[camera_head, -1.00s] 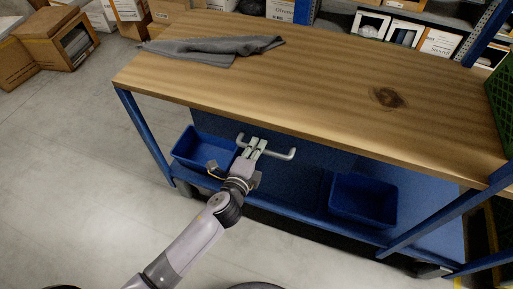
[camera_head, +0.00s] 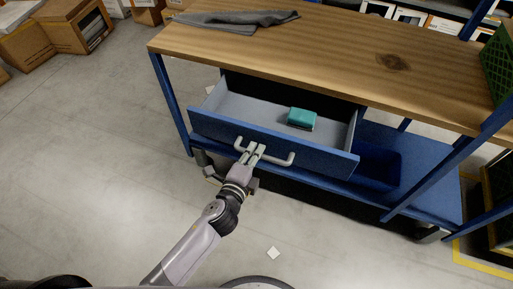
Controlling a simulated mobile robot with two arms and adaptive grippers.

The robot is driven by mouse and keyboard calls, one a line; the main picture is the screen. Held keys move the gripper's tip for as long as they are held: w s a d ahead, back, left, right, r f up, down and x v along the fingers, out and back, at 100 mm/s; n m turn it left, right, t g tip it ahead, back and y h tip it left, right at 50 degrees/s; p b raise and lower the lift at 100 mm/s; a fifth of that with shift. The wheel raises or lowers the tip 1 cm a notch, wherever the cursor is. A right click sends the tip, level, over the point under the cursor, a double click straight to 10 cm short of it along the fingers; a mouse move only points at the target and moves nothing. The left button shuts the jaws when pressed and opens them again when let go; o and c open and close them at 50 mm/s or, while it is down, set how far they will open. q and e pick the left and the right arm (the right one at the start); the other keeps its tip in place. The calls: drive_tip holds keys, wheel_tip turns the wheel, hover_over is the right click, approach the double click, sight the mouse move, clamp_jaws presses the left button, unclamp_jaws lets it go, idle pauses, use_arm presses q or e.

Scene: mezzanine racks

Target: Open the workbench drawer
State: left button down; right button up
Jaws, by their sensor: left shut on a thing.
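The blue workbench drawer (camera_head: 222,131) stands pulled out from under the wooden bench top (camera_head: 300,48). Its grey inside shows, with a teal box-like item (camera_head: 301,118) lying in it toward the right. My left gripper (camera_head: 252,151) is shut on the grey bar handle (camera_head: 281,161) on the drawer's front, near the middle of the bar. My right gripper is not in the view.
A grey cloth (camera_head: 235,20) lies on the bench top's far left. A blue bin (camera_head: 377,167) sits on the lower shelf to the right. Cardboard boxes (camera_head: 75,30) stand on the floor at the upper left. The floor left of the bench is clear.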

use_arm(q)
drive_tip(key=shift+f+v, duration=0.2)
drive_tip(key=shift+v, duration=0.65)
drive_tip(key=shift+f+v, duration=0.15)
drive_tip(key=shift+v, duration=0.75)
drive_tip(key=c, duration=1.6)
unclamp_jaws()
drive_tip(key=v, duration=1.2)
drive_tip(key=shift+f, duration=0.1)
